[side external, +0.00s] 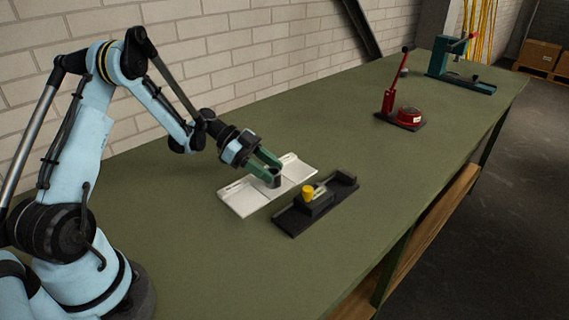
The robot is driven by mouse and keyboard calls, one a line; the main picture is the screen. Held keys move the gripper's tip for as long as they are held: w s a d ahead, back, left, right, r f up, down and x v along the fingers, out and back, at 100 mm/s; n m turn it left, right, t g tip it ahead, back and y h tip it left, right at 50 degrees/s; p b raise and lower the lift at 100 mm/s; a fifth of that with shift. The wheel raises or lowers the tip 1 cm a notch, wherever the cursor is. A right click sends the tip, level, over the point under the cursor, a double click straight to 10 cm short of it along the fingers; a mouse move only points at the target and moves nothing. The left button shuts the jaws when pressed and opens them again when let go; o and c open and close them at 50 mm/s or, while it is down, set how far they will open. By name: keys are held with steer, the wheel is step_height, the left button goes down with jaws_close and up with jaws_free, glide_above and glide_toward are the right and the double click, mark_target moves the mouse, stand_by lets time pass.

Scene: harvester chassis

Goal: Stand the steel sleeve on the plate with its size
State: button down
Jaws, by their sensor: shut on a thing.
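My gripper (270,169), with green fingers, is over the middle of a pale board. It is shut on a small dark grey cylinder, which I take for the steel sleeve (274,182). The sleeve is roughly upright. I cannot tell whether its lower end touches the board. The pale board (240,203) lies flat on the bench and is divided by lines into plates. Any size marks on the plates are too small to read. The fingers and sleeve hide part of the board's middle.
A black fixture (292,222) with a yellow cylinder (308,192) on it lies close beside the board, towards the bench's front edge. A red hand press (400,112) and a teal device (458,72) stand farther back. The green bench top (340,125) is clear between.

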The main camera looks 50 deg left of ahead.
steer(key=shift+f, duration=0.1)
steer(key=c, duration=0.6)
jaws_free()
steer(key=shift+o, duration=0.2)
steer(key=v, duration=1.2)
steer(key=d+r+n+g+y, duration=0.1)
steer(key=d+r+n+y, duration=0.45)
steer(key=d, duration=0.45)
steer(key=s+d+n+t+y, duration=0.3)
steer(key=s+d+n+y, duration=0.3)
steer(key=s+n, duration=0.2)
steer(key=shift+s+d+r+t, duration=0.3)
steer(key=shift+s+d, duration=0.1)
steer(key=shift+s, duration=0.4)
